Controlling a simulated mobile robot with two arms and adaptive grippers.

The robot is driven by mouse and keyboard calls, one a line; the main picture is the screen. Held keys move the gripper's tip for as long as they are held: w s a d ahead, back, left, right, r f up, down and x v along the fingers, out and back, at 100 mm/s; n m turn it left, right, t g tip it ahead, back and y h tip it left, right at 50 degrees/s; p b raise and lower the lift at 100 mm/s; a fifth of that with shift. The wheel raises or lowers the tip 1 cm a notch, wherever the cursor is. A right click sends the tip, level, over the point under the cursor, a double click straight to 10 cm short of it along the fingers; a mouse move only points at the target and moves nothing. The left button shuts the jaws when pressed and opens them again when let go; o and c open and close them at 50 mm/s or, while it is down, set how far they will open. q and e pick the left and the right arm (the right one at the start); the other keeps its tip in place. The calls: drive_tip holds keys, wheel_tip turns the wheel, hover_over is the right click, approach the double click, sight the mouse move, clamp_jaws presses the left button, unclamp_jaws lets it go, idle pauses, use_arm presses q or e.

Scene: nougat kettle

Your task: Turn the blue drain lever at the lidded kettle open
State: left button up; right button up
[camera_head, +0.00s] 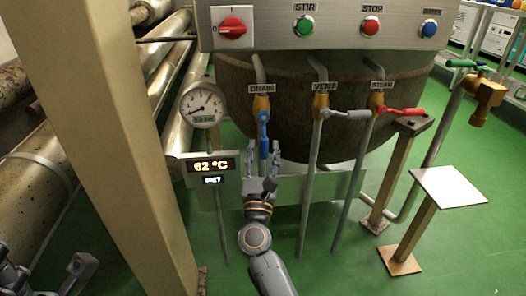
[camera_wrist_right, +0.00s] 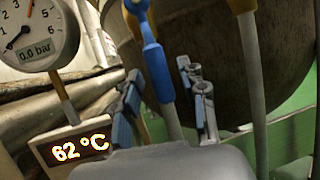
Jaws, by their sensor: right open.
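The blue drain lever (camera_head: 264,137) hangs straight down from its brass valve under the DRAIN label, in front of the brown kettle (camera_head: 345,90). In the right wrist view the lever (camera_wrist_right: 157,70) points down between the fingers. My right gripper (camera_head: 263,149) is open just below and around the lever's lower end, with one finger on each side. In the right wrist view both fingers (camera_wrist_right: 165,95) stand apart from the lever; whether either touches it I cannot tell. Part of my left gripper (camera_head: 82,268) shows at the lower left edge; its jaws are unclear. The kettle's lid is out of view.
To the right are a grey VENT lever (camera_head: 346,114) and a red STEAM lever (camera_head: 400,111). A pressure gauge (camera_head: 202,104) and a 62 °C display (camera_head: 211,167) stand close left. A beige post (camera_head: 110,120) stands farther left. Thin pipes run down beside my right gripper.

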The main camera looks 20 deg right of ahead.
drive_tip(key=v, duration=1.2)
